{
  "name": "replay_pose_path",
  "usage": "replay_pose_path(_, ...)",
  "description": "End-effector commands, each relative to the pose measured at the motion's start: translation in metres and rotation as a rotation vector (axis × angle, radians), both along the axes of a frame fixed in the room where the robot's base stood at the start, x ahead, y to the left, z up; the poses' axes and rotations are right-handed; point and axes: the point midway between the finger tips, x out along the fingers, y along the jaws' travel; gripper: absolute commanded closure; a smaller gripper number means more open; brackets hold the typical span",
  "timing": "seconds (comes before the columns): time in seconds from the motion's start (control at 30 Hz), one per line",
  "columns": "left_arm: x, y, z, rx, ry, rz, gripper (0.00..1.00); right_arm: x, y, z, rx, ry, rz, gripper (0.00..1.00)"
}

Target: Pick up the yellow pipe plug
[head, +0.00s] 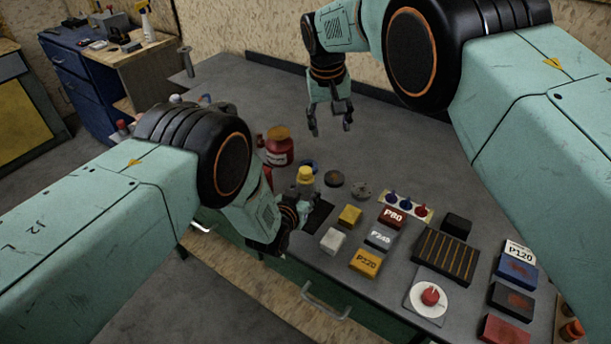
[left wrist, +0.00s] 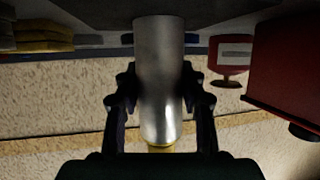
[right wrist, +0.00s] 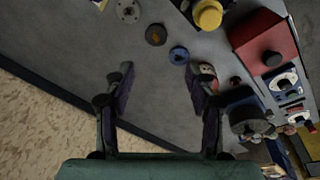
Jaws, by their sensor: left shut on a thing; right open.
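The yellow pipe plug (head: 305,174) caps the upper end of a short silvery metal pipe (left wrist: 158,75) standing on the grey table. My left gripper (head: 302,205) is shut around the pipe's side, with a finger on each side of it in the left wrist view. A sliver of the plug (left wrist: 160,148) shows there at the pipe's end, beyond the fingers. My right gripper (head: 330,129) is open and empty above the back of the table, apart from the plug. In the right wrist view the plug (right wrist: 208,14) is at the top edge, past the open fingers.
Labelled sanding blocks (head: 380,236) and a slotted black rack (head: 444,255) fill the right side. The table's back middle is clear.

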Motion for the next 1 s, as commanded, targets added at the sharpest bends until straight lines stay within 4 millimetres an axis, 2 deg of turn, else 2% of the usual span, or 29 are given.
replay_pose_path(0.03, -0.001, 0.001, -0.002, 0.002, 0.006, 0.001, 1.0, -0.007, 0.013, 0.004, 0.022, 0.034, 0.0, 0.44)
replay_pose_path(0.13, -0.002, 0.001, -0.002, 0.002, 0.007, 0.001, 1.0, -0.021, 0.032, 0.011, 0.057, 0.1, 0.005, 0.44)
replay_pose_path(0.33, -0.002, 0.001, -0.003, 0.002, 0.007, 0.001, 1.0, -0.036, 0.049, 0.016, 0.094, 0.166, 0.015, 0.44)
replay_pose_path(0.7, -0.002, 0.001, -0.003, 0.002, 0.008, 0.001, 1.0, -0.037, 0.051, -0.039, 0.096, 0.171, 0.016, 0.44)
replay_pose_path(1.0, -0.002, 0.001, -0.003, 0.002, 0.008, 0.002, 1.0, -0.036, 0.052, -0.06, 0.095, 0.171, 0.015, 0.44)
